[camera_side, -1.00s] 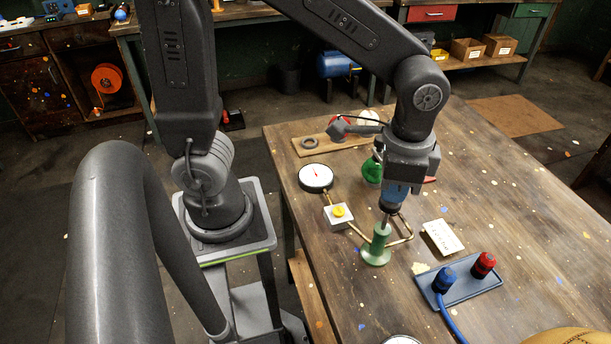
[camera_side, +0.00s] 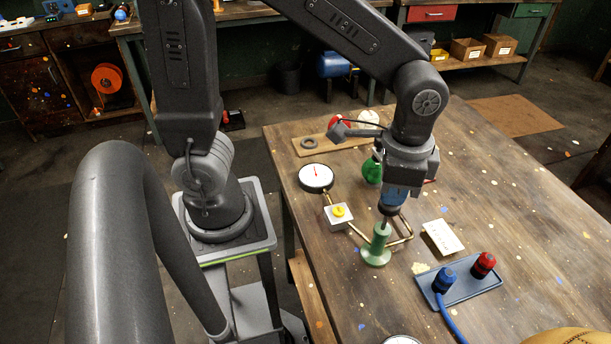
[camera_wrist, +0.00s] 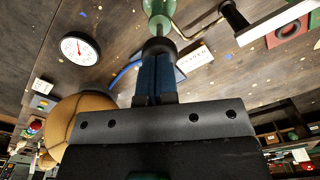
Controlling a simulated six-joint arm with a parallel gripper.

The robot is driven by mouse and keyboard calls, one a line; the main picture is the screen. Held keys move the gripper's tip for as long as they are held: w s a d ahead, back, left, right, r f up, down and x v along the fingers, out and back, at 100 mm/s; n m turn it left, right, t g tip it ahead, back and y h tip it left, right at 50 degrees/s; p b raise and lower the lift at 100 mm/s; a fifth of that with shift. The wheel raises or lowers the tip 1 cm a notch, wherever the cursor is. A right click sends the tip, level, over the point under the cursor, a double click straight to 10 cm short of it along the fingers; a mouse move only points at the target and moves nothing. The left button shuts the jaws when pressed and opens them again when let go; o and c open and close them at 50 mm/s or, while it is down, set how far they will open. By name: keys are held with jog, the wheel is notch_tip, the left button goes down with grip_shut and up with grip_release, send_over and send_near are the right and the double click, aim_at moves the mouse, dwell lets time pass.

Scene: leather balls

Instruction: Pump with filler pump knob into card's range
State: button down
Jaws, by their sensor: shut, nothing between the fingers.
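The green filler pump (camera_side: 377,247) stands upright on the table, its brass pipe running toward a yellow-knobbed valve block (camera_side: 339,214). My gripper (camera_side: 388,210) points down directly above the pump, blue fingers shut with nothing between them. In the wrist view the fingertips (camera_wrist: 157,52) meet the dark pump knob (camera_wrist: 158,44), on top of the green barrel (camera_wrist: 158,10); they appear to touch it. The white gauge (camera_side: 316,178) has a red needle pointing nearly up; it also shows in the wrist view (camera_wrist: 81,48). The white card (camera_side: 442,237) lies right of the pump; its print is too small to read.
A blue tray (camera_side: 470,292) with a blue and a red capped piece sits front right. A tan leather ball (camera_side: 570,336) is at the front edge. A wooden board (camera_side: 318,148) and a green bulb-shaped item (camera_side: 371,170) lie behind the pump. The table's right side is clear.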

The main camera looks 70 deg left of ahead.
jog(key=shift+r, duration=0.85)
dwell(1.6)
dwell(0.5)
dwell(1.5)
jog(key=shift+f, duration=0.15)
dwell(0.4)
dwell(1.5)
dwell(0.5)
